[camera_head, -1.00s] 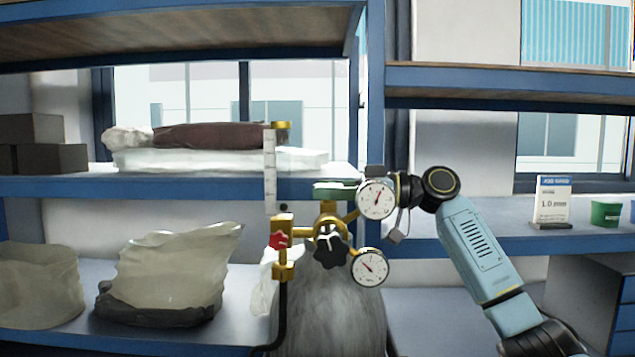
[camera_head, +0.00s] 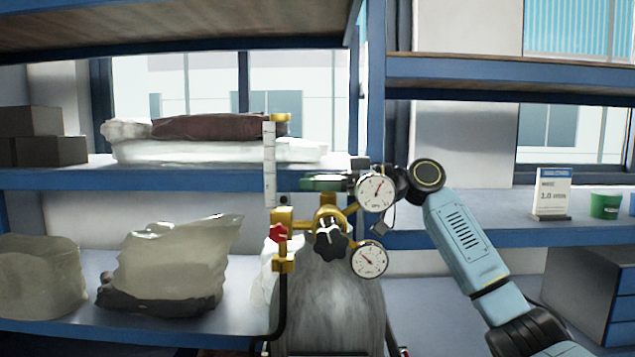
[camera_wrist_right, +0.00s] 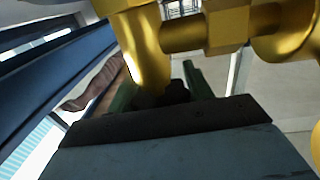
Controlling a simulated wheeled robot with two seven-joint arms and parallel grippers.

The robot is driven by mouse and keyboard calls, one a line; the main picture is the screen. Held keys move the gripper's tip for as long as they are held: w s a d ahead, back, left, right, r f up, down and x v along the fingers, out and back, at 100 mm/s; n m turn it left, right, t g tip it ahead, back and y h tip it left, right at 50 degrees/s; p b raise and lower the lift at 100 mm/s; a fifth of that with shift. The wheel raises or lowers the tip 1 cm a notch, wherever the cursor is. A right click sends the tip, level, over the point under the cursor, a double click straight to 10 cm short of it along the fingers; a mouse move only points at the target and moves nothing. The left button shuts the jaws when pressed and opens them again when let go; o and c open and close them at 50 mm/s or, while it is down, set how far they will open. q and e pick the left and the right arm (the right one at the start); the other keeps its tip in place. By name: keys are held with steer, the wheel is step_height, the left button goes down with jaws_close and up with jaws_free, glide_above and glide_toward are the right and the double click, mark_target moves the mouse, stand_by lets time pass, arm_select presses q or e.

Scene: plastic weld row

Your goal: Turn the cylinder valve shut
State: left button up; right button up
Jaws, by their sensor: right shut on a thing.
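The grey gas cylinder (camera_head: 328,300) stands upright with a brass regulator (camera_head: 328,217) on top. The green cylinder valve handwheel (camera_head: 322,182) sits above the brass body, seen nearly edge-on. My right gripper (camera_head: 352,178) reaches it from the right and is shut on it; its fingers are mostly hidden behind the upper gauge (camera_head: 376,191). In the right wrist view, green parts of the handwheel (camera_wrist_right: 124,98) show on both sides of the dark gripper front, next to brass fittings. My left gripper is not in view.
A lower gauge (camera_head: 369,259), a black knob (camera_head: 330,241), a red knob (camera_head: 279,234) and a flow tube (camera_head: 269,165) crowd the regulator. Shelves behind hold plastic bags (camera_head: 175,265), boxes (camera_head: 45,150), a small sign (camera_head: 552,193) and a green cup (camera_head: 605,205).

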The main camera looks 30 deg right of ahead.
mark_target(319, 176)
steer(key=m+t+h+b, duration=0.1)
steer(key=m+t+h, duration=0.1)
steer(key=shift+w+d+f+t, duration=0.1)
steer(key=shift+t, duration=0.2)
steer(key=shift+w+d+m+t+h+p, duration=0.15)
steer(key=shift+m+t+h+p, duration=0.3)
steer(key=shift+m+t+h, duration=0.85)
steer(key=shift+h, duration=0.4)
steer(key=shift+g, duration=0.3)
steer(key=o, duration=1)
steer(key=shift+c, duration=0.2)
step_height(319, 176, up, 10)
steer(key=shift+r, duration=0.1)
